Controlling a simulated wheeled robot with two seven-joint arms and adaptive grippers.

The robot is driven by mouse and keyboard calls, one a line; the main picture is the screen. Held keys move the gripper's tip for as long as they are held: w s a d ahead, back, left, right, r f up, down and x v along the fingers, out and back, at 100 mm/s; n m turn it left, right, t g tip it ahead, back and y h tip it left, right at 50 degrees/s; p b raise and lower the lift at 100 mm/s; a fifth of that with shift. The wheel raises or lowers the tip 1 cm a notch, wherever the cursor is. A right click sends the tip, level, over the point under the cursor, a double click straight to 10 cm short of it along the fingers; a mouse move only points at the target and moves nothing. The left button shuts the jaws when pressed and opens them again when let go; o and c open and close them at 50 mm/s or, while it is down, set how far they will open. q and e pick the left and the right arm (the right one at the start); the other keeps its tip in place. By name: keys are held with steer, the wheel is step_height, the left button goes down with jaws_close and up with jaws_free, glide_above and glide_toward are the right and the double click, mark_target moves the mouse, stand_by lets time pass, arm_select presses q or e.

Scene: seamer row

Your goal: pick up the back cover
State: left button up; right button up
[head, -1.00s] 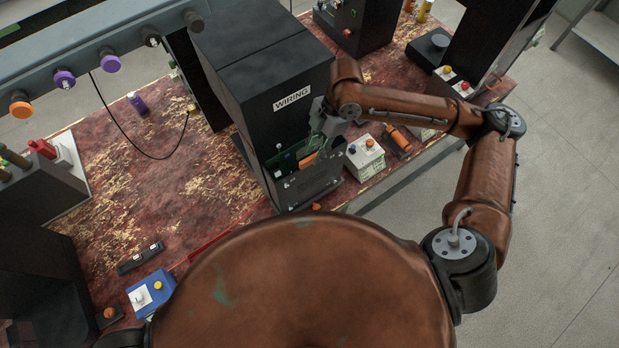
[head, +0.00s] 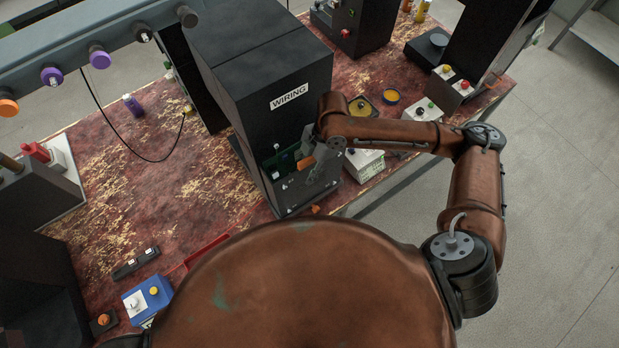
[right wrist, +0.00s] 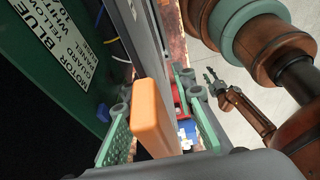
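An orange block (head: 305,161) stands in the front opening of the black wiring station; I take it for the back cover, though no label shows. In the right wrist view the orange block (right wrist: 152,108) is upright between the green-padded fingers of my right gripper (right wrist: 162,130). The left finger is close to it, and a gap shows on the right finger's side. In the head view my right gripper (head: 320,165) reaches down at the opening, partly hiding it. My left gripper (right wrist: 212,78) shows small in the right wrist view, its fingers apart and empty; it is outside the head view.
The wiring station (head: 265,80) rises close beside my right gripper, with a green board (head: 284,160) inside. A white box (head: 365,163) stands just right of it. A blue button box (head: 148,293) is at lower left.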

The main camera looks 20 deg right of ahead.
steer(key=shift+a+f, duration=0.1)
steer(key=shift+f, duration=0.2)
steer(key=shift+c, duration=0.3)
jaws_close()
stand_by(0.5)
